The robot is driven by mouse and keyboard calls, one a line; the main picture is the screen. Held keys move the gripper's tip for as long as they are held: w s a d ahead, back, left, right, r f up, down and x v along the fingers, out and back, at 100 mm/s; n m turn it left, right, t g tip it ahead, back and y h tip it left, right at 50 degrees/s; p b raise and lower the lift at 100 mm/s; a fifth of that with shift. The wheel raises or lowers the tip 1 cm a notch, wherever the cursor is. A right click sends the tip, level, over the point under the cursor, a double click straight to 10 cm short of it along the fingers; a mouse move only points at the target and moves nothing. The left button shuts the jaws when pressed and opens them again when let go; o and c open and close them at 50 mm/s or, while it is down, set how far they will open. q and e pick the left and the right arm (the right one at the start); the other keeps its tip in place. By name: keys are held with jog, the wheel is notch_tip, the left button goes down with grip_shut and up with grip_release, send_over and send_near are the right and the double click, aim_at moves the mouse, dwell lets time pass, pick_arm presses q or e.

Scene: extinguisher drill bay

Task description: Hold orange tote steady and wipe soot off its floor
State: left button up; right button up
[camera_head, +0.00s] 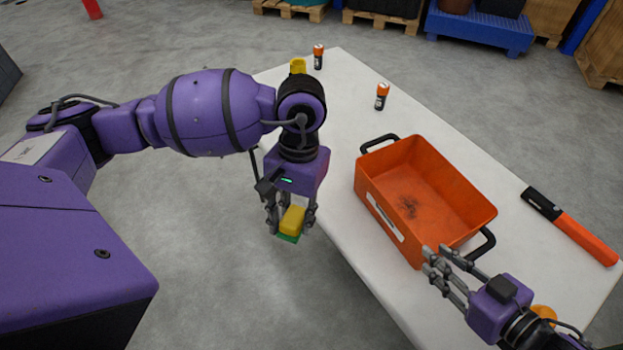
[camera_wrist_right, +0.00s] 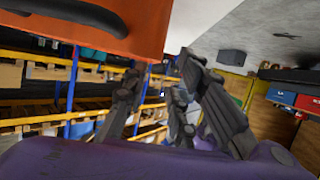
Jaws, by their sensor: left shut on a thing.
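The orange tote (camera_head: 380,180) stands on the white table, with black handles at its far-left and near-right ends. A dark soot patch (camera_head: 409,206) marks its floor. My left gripper (camera_head: 291,226) is shut on a yellow and green sponge (camera_head: 293,219), held off the table's left edge, outside the tote. My right gripper (camera_head: 440,272) is open, its fingers spread beside the tote's near end, close to the near handle (camera_head: 484,246). In the right wrist view the tote (camera_wrist_right: 150,25) and its handle fill the upper left, and the right gripper's fingers (camera_wrist_right: 162,92) stand apart with nothing between them.
An orange and black tool (camera_head: 575,232) lies on the table (camera_head: 470,160) right of the tote. Two small orange and black cylinders (camera_head: 382,96) (camera_head: 318,57) stand at the far end. Something round and orange (camera_head: 545,312) is partly hidden by my right wrist. Pallets stand behind.

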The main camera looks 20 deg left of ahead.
aim_at(404, 241)
jog(key=x, duration=1)
grip_shut()
